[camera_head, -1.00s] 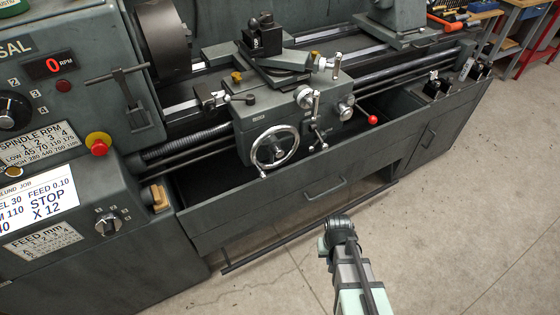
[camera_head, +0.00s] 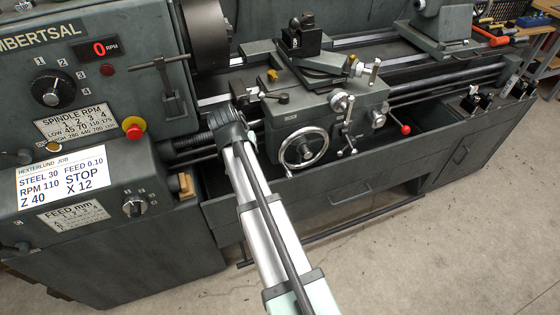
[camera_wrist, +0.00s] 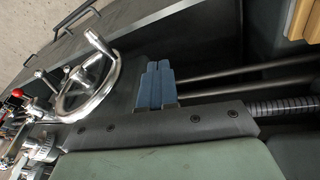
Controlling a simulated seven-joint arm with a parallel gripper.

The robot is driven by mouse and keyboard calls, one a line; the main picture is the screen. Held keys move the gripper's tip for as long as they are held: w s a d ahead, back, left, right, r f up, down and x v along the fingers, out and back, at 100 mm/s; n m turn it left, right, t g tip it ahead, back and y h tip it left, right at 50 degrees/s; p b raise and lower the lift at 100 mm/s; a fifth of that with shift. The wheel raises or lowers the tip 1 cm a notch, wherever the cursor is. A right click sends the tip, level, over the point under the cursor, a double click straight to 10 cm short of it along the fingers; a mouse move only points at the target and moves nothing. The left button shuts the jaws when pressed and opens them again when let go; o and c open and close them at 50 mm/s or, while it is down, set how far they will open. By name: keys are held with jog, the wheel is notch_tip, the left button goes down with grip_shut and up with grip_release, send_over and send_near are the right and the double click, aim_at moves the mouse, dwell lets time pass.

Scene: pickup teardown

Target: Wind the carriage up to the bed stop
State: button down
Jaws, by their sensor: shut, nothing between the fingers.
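The grey lathe carriage (camera_head: 330,112) sits on the bed to the right of the chuck. Its chrome handwheel (camera_head: 302,148) is on the front of the apron; the wheel shows large at left in the wrist view (camera_wrist: 88,82). A small dark block (camera_head: 238,91) stands at the carriage's left; I cannot tell whether it is the bed stop. My gripper's blue fingers (camera_wrist: 155,85) are shut and empty, to the right of the handwheel and apart from it in the wrist view. In the head view my arm's end hides the fingers and part of the carriage's left side.
A ribbed leadscrew (camera_wrist: 283,106) and smooth rods run along the lathe. A red-knobbed lever (camera_head: 405,130) juts out right of the handwheel. The chip tray (camera_head: 365,180) lies below. A job card (camera_head: 65,175) reads Z 40, STOP X 12. A red button (camera_head: 133,130) is at left.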

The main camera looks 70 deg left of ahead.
aim_at(284, 166)
jog(key=w+a+r+m+t+h, duration=0.15)
jog(key=w+r+m+h, duration=0.35)
jog(key=m, duration=1)
jog(key=shift+t+y, duration=0.45)
jog(key=shift+y, duration=0.35)
jog(key=x, duration=1.2)
jog(key=shift+w+d+f, duration=0.15)
jog(key=shift+d+f, duration=0.05)
jog(key=shift+f, duration=0.2)
jog(key=shift+f, duration=0.1)
